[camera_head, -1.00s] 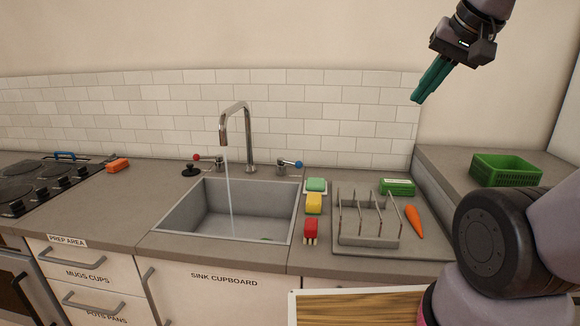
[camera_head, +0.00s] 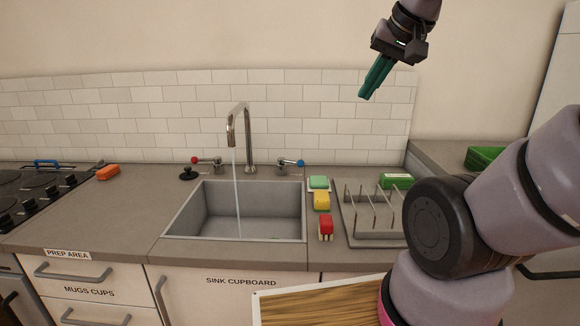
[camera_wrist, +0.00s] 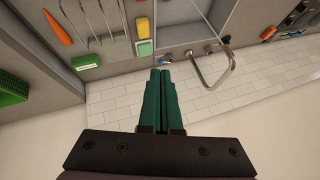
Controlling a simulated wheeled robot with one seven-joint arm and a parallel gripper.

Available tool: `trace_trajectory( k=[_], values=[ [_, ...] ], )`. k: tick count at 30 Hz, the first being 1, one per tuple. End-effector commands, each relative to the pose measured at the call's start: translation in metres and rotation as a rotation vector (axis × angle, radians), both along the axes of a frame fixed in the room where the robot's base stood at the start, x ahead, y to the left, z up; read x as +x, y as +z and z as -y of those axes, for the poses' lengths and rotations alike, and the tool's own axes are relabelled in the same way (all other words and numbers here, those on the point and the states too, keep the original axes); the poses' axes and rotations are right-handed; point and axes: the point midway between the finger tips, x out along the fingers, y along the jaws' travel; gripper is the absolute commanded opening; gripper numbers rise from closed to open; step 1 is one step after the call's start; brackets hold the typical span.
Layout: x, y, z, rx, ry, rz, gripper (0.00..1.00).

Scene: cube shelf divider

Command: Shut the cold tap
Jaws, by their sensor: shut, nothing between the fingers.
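The cold tap (camera_head: 289,163) is a metal lever with a blue knob, at the right of the spout behind the sink; its blue knob also shows in the wrist view (camera_wrist: 162,61). The hot tap (camera_head: 205,161) with a red knob is at the left. Water falls from the tall curved spout (camera_head: 239,112) into the grey sink (camera_head: 215,205). My gripper (camera_head: 366,95) has green fingers, shut and empty, high above the counter and to the right of the cold tap. In the wrist view its fingers (camera_wrist: 160,72) point toward the tap area.
A green sponge (camera_head: 318,182), yellow sponge (camera_head: 322,200) and red brush (camera_head: 326,227) lie right of the sink. A dish rack (camera_head: 375,212) and green box (camera_head: 397,180) stand further right. A black plug (camera_head: 188,174) sits near the hot tap. The air above the sink is clear.

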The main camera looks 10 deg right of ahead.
Motion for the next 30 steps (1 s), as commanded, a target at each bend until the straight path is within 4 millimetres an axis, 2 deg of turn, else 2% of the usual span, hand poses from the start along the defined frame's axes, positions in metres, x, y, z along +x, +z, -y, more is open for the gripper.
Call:
trace_trajectory(
  k=[10, 17, 23, 30],
  values=[
    [0.026, -0.006, 0.007, -0.047, 0.032, 0.004, 0.00],
    [0.059, -0.016, 0.013, -0.107, 0.072, 0.010, 0.00],
    [0.102, -0.033, 0.018, -0.188, 0.134, 0.021, 0.00],
    [0.180, -0.079, 0.015, -0.356, 0.280, 0.051, 0.00]
  ],
)
